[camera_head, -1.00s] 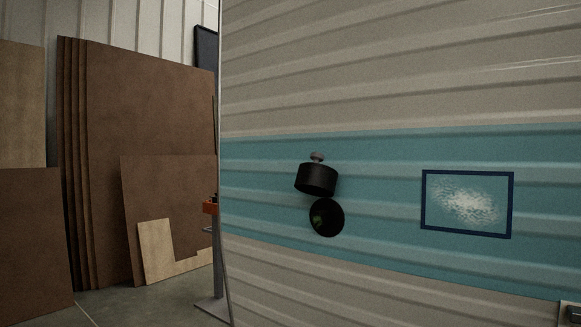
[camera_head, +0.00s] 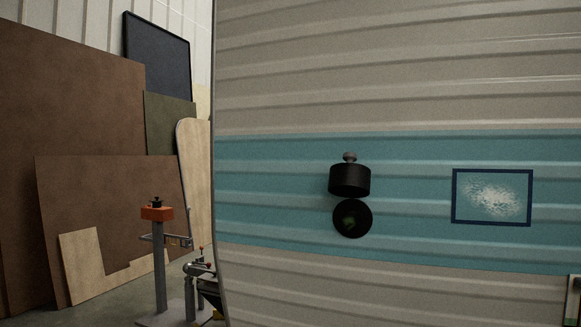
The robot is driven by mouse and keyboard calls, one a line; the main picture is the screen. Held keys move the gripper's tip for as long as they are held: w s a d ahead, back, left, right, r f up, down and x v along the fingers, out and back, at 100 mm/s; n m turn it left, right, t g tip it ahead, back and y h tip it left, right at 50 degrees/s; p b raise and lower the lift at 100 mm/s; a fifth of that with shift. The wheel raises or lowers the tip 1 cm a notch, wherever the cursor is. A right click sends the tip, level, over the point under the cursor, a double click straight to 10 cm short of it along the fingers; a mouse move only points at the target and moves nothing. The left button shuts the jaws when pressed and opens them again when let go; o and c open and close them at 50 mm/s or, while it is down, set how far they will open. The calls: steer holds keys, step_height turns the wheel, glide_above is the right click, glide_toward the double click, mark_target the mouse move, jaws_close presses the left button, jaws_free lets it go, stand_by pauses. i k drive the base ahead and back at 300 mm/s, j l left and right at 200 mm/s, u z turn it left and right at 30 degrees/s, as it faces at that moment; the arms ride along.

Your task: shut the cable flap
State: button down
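A black fitting is on the teal band of the camper wall, near the middle of the view. Its upper part is a short black cylinder (camera_head: 349,181) with a small grey knob above it. Just below it is a round black piece (camera_head: 352,218) with a dull green patch inside. This looks like the cable flap and its opening, with the flap raised, but I cannot tell for sure which part is the flap. My gripper is not in view.
The ribbed camper wall (camera_head: 400,70) fills the right side. A blue-framed panel (camera_head: 492,197) is on it, right of the fitting. A dark-edged object (camera_head: 573,300) is cut off at bottom right. Brown boards (camera_head: 80,215) and an orange-topped stand (camera_head: 157,214) are at left.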

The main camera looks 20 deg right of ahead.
mark_target(350, 179)
steer(key=i+j+u, duration=0.25)
steer(key=i+j, duration=0.15)
steer(key=i+j+u, duration=0.3)
steer(key=i+j, duration=0.15)
steer(key=i+j+z, duration=0.15)
steer(key=i, duration=0.3)
steer(key=i+j+z, duration=0.15)
steer(key=i, duration=0.3)
steer(key=i+j+z, duration=0.15)
steer(key=i, duration=0.3)
steer(key=i+z, duration=0.25)
steer(key=z, duration=0.2)
steer(key=i+j+z, duration=0.15)
steer(key=z, duration=0.25)
steer(key=i+j+z, duration=0.2)
steer(key=z, duration=0.25)
steer(key=i+j+z, duration=0.1)
steer(key=z, duration=0.35)
steer(key=i+j+z, duration=0.2)
steer(key=z, duration=0.2)
steer(key=i+j+z, duration=0.15)
steer(key=z, duration=0.3)
steer(key=j+z, duration=0.3)
steer(key=z, duration=0.15)
steer(key=i+j+z, duration=0.1)
steer(key=j+z, duration=0.15)
steer(key=z, duration=0.15)
steer(key=j+z, duration=0.3)
steer(key=z, duration=0.15)
